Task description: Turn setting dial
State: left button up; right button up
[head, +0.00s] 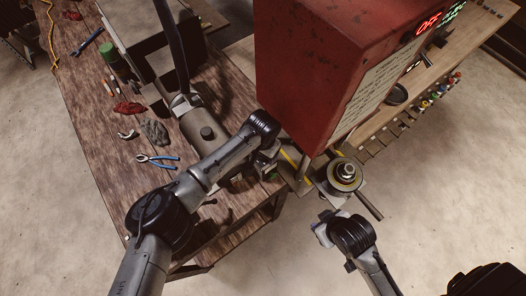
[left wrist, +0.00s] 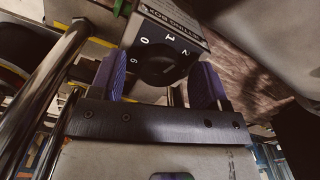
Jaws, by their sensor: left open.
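The setting dial (left wrist: 166,68) is a black round knob on a grey setting box (left wrist: 190,22), with white digits around it, in the left wrist view. My left gripper (left wrist: 158,82) is open, with one blue-padded finger on each side of the dial. I cannot tell whether either finger touches it. In the head view my left gripper (head: 267,162) is beside the lower left of the red machine housing (head: 310,70), and the dial is hidden there. My right gripper (head: 323,230) is below the round metal crimping head (head: 345,173); its jaws are unclear.
The wooden bench (head: 95,85) on the left holds a grey cylinder (head: 203,128), blue-handled pliers (head: 158,160), a green can (head: 108,55) and gloves. A lever (head: 370,207) sticks out below the crimping head.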

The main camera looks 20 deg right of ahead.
pick_arm(q)
notch_tip(320, 180, up, 14)
jog(key=b, duration=0.1)
jog(key=shift+f, duration=0.2)
dwell(0.7)
jog(key=s+a+f+n+h+p, duration=0.1)
jog(key=s+a+f+h+p, duration=0.15)
jog(key=s, duration=0.25)
jog(key=s+a+f+n+h+p, duration=0.1)
jog(key=s+h, duration=0.2)
jog(key=s, duration=0.1)
jog(key=s+a+n+t+y+p, duration=0.1)
jog(key=s+a+n+p, duration=0.1)
jog(key=s+a, duration=0.4)
jog(key=s+a+n+t+y+p, duration=0.1)
jog(key=s+a, duration=0.5)
jog(key=a, duration=0.9)
jog(key=s+a+n+t+y+p, duration=0.1)
jog(key=s+a+n+y+p, duration=0.2)
jog(key=s+a, duration=0.3)
jog(key=a+f+n, duration=0.1)
jog(key=a, duration=0.4)
jog(key=shift+s+a+t, duration=0.3)
jog(key=shift+s+a, duration=0.05)
